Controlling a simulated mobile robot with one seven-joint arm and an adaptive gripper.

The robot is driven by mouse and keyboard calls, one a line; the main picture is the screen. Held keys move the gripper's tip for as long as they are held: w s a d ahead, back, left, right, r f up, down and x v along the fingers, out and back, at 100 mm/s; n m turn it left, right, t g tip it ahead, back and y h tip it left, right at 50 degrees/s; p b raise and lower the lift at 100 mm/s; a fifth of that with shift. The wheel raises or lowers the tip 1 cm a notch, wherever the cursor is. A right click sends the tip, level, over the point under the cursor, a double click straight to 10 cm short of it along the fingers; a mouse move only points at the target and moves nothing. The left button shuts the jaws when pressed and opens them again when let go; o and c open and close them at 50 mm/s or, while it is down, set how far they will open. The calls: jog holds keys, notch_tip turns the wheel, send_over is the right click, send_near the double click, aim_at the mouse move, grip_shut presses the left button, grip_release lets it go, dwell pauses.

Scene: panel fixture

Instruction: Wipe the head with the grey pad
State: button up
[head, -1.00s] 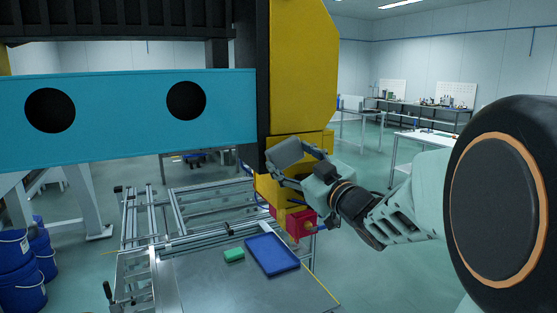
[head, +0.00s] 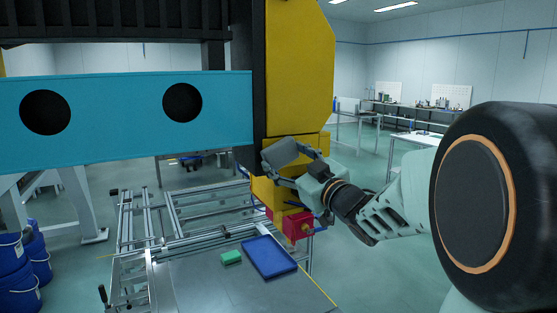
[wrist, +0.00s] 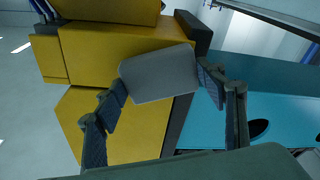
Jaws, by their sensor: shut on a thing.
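The grey pad (head: 281,153) is a flat rounded plate held between the fingers of my gripper (head: 294,161). In the wrist view the pad (wrist: 158,75) spans the gap between both fingertips (wrist: 163,88). The yellow head (head: 296,80) stands upright beside a dark column, with a lower yellow part near the gripper. In the wrist view the yellow head (wrist: 105,52) lies behind the pad, which covers part of it. I cannot tell whether the pad touches the head. My gripper is shut on the pad.
A blue beam (head: 120,105) with two black round openings runs left of the head. A red block (head: 297,226) is below the gripper. A blue tray (head: 270,257) and a green block (head: 231,257) lie on the metal table (head: 205,288).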

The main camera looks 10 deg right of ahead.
aim_at(295, 155)
jog(key=shift+w+d, duration=0.25)
jog(key=shift+d, duration=0.6)
jog(key=shift+w+d, duration=0.25)
jog(key=shift+d, duration=0.6)
jog(key=shift+w, duration=0.1)
jog(key=shift+a, duration=0.15)
jog(key=shift+s+a+b, duration=0.3)
jog(key=shift+a+b, duration=0.15)
jog(key=shift+a, duration=0.5)
jog(key=shift+s+a+b, duration=0.3)
jog(key=shift+a+b, duration=0.1)
jog(key=shift+a, duration=0.55)
jog(key=shift+s, duration=0.1)
jog(key=shift+s+d, duration=0.15)
jog(key=shift+s, duration=0.4)
jog(key=shift+r+v, duration=0.15)
jog(key=shift+v, duration=0.95)
jog(key=shift+r+v, duration=0.15)
jog(key=shift+v, duration=1)
